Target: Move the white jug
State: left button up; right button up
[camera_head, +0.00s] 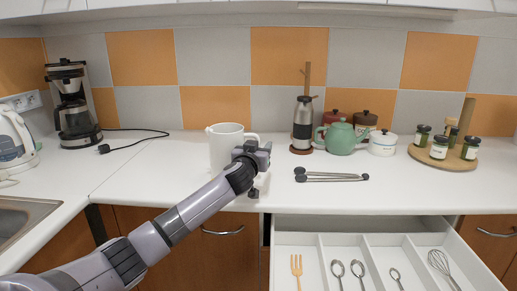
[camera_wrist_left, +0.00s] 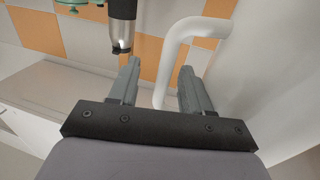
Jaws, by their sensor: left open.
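The white jug (camera_head: 224,148) stands upright on the white counter, left of centre in the head view, with its handle on the right side. My left gripper (camera_head: 251,156) is at the handle side and hides part of the handle. In the left wrist view, the jug's body (camera_wrist_left: 272,60) fills the right side, and its handle reaches between the two open fingers of the gripper (camera_wrist_left: 160,80). The fingers are apart, and I cannot tell whether either one touches the handle. My right gripper is not in view.
A steel-and-black grinder (camera_head: 302,125), green teapot (camera_head: 341,139) and white pot (camera_head: 382,144) stand right of the jug. Dark-tipped tongs (camera_head: 331,176) lie in front. An open drawer (camera_head: 375,225) holds utensils. A coffee maker (camera_head: 74,105) and its cord are left.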

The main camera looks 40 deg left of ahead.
pick_arm(q)
jog(key=v, duration=0.7)
jog(key=shift+b, duration=0.3)
dwell(0.5)
